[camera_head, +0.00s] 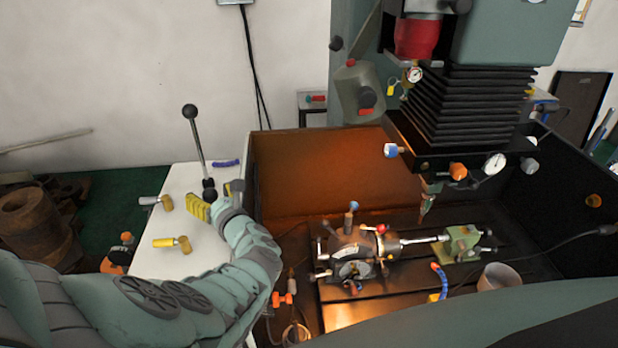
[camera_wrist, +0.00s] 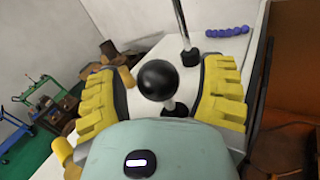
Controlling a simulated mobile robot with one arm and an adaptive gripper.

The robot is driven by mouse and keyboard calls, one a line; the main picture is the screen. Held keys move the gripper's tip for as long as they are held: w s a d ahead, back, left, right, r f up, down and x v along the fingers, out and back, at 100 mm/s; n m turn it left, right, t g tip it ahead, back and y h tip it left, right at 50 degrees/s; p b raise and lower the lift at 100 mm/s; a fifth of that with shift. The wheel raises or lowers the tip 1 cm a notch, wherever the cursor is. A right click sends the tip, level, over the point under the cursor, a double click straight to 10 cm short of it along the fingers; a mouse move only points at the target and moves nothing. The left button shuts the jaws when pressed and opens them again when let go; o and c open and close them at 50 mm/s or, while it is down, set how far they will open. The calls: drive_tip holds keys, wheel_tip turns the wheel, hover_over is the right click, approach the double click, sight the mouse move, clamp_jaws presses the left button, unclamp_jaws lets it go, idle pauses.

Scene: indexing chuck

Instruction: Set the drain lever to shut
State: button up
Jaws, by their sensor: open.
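A short lever with a black ball knob (camera_wrist: 158,80) stands on the white table top (camera_wrist: 143,45). Its knob is between the yellow fingers of my open gripper (camera_wrist: 160,70), with space visible on both sides. In the head view my gripper (camera_head: 217,197) is over the white table beside this dark knob (camera_head: 210,195). A taller lever (camera_head: 198,145) with a black ball on top rises behind it; its rod and dark base (camera_wrist: 189,55) show in the wrist view. No marking shows which lever is the drain lever or which way is shut.
Two yellow-and-metal fittings (camera_head: 174,243) lie left of my gripper. A blue item (camera_head: 227,163) lies at the table's back edge. The orange-lit machine enclosure wall (camera_head: 315,175) is close on the right, with the chuck (camera_head: 352,247) inside.

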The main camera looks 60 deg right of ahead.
drive_tip(key=shift+s, duration=0.15)
drive_tip(key=v, duration=1.2)
idle(0.7)
